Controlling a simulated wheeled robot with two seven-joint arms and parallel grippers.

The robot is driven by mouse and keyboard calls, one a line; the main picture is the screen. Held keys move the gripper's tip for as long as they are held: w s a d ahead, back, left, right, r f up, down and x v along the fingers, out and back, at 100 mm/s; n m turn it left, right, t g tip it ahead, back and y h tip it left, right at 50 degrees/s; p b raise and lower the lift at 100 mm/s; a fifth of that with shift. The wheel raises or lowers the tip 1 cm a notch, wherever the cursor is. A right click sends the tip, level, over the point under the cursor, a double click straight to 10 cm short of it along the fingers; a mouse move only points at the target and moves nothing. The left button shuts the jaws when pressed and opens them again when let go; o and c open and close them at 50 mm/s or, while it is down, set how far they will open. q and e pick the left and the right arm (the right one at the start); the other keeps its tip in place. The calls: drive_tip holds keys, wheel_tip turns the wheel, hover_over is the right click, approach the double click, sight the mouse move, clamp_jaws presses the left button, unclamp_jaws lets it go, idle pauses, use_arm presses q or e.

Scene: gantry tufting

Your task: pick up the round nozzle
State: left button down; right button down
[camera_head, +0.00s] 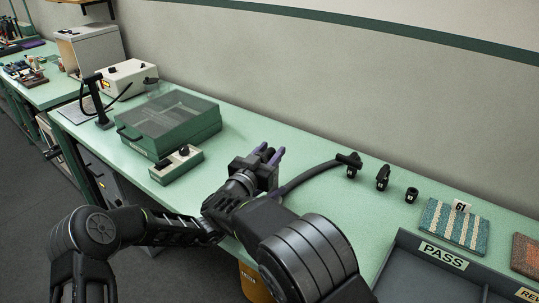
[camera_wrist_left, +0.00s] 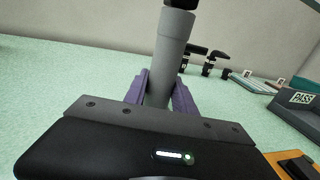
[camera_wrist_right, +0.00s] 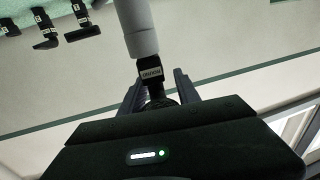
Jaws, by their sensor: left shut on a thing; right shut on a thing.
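The round nozzle (camera_wrist_right: 150,73) is black with a small pale label, which is upside down and hard to read in the right wrist view. My right gripper (camera_wrist_right: 158,88) is shut on it. A grey cylindrical wand (camera_wrist_right: 140,25) lines up with the nozzle; I cannot tell whether they are joined. My left gripper (camera_wrist_left: 163,88) is shut on this wand, which stands up between purple fingers in the left wrist view (camera_wrist_left: 172,55), with a black part at its top. In the head view both grippers overlap over the bench, and the held things are hidden.
Black nozzles (camera_head: 383,178) stand towards the bench's back. A striped carpet sample (camera_head: 454,226) and grey PASS tray (camera_head: 410,268) are at right. A green lidded box (camera_head: 170,122) and small control box (camera_head: 178,165) are at left. The wall (camera_head: 400,110) stands behind.

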wheel_tip(320, 180, up, 10)
drive_tip(key=shift+f, duration=0.15)
idle(0.6)
drive_tip(key=c, duration=1.4)
unclamp_jaws()
clamp_jaws()
use_arm(q)
drive_tip(key=c, duration=0.9)
unclamp_jaws()
drive_tip(key=shift+c, duration=0.2)
